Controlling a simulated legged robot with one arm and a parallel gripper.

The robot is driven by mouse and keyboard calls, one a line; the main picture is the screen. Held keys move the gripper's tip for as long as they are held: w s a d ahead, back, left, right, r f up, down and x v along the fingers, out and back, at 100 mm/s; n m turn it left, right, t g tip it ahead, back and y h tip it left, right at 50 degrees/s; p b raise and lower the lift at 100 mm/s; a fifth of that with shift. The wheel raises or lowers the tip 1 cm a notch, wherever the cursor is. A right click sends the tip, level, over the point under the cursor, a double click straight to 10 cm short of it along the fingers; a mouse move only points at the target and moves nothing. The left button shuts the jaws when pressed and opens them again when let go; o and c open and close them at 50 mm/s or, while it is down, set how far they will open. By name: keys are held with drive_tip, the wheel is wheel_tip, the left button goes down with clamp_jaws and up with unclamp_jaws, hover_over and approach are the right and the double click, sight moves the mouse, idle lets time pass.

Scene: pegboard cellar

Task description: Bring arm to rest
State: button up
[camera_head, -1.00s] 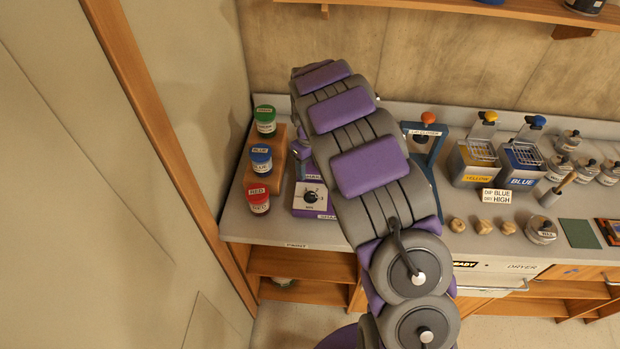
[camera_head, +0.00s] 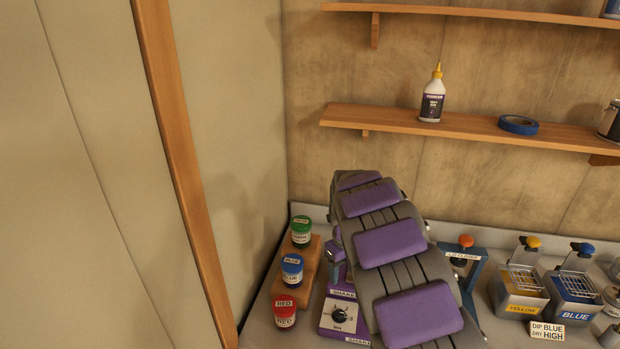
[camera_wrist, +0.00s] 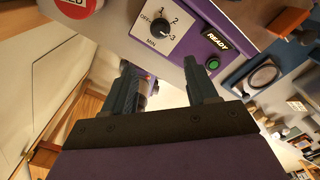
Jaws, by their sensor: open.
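My arm, grey with purple pads, reaches over the bench towards the back wall in the head view; it hides its own gripper there. In the wrist view my gripper (camera_wrist: 165,85) is open, its two dark fingers apart with nothing between them. Beyond the fingers is the purple and grey shaker (camera_wrist: 165,28), with a dial, a READY label and a lit green button. The shaker also shows in the head view (camera_head: 341,318), left of my arm. I cannot tell whether the fingers touch it.
Yellow (camera_head: 518,294) and blue (camera_head: 573,298) dip tanks stand at the right. A shelf (camera_head: 385,122) with a glue bottle (camera_head: 432,98) and blue tape (camera_head: 518,124) is above.

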drive_tip(key=s+d+r+n+b, duration=0.1)
drive_tip(key=s+r+n, duration=0.4)
drive_tip(key=s, duration=0.4)
drive_tip(key=s+d+r+n+b, duration=0.1)
drive_tip(key=s+r+n, duration=0.2)
drive_tip(key=s+n, duration=0.6)
drive_tip(key=s+a+f+n+g+b, duration=0.1)
drive_tip(key=s+n, duration=0.7)
drive_tip(key=s, duration=0.4)
drive_tip(key=s+a+f+n+b, duration=0.1)
drive_tip(key=s+f+n, duration=0.1)
drive_tip(key=s+n, duration=0.6)
drive_tip(key=s, duration=0.5)
drive_tip(key=shift+a+n+g+b, duration=0.15)
drive_tip(key=shift+n+g+b, duration=0.15)
drive_tip(key=shift+g+b, duration=0.1)
